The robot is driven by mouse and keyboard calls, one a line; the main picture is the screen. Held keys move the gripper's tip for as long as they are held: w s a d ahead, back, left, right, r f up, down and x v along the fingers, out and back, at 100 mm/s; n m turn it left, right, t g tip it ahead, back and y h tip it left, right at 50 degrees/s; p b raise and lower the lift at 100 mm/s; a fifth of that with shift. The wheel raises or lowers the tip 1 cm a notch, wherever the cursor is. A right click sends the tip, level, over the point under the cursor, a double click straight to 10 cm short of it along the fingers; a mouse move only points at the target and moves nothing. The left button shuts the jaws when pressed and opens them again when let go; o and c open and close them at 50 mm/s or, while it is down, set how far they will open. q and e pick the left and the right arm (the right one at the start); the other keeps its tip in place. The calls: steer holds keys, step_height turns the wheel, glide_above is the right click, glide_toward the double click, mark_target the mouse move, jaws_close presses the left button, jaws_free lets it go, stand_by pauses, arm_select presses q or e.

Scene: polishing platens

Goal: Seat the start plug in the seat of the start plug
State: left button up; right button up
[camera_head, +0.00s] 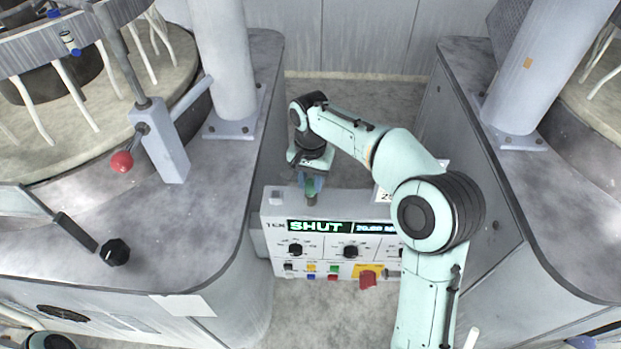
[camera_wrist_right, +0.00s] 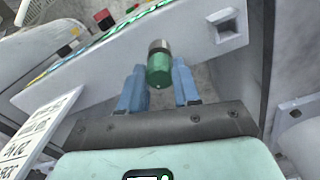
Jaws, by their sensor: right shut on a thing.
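My right gripper (camera_head: 311,180) points down over the top of the white control box (camera_head: 278,226). Its blue fingers (camera_wrist_right: 160,83) are shut on the green start plug (camera_wrist_right: 159,71), one on each side. The plug's metal end points away from the gripper, towards the box. In the head view the plug (camera_head: 310,190) overlaps the box's top edge; I cannot tell whether it touches. A small square piece with a dark hole (camera_wrist_right: 227,28) sits on the box beside the plug, apart from it; it may be the seat. My left gripper is out of view.
The box front has a display reading SHUT, black knobs (camera_head: 295,249), coloured buttons and a red switch (camera_head: 368,279). Grey machine bases stand left (camera_head: 215,240) and right (camera_head: 470,90). A red-knobbed lever (camera_head: 122,161) stands on the left one.

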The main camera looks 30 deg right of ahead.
mark_target(310, 183)
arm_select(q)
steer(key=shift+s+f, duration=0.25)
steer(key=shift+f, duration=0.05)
arm_select(e)
steer(key=shift+f, duration=0.55)
steer(key=o, duration=1.1)
steer(key=shift+r, duration=0.15)
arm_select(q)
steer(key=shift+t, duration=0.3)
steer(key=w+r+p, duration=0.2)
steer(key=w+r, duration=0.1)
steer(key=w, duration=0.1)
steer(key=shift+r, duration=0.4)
arm_select(e)
step_height(310, 183, up, 13)
steer(key=shift+r, duration=0.1)
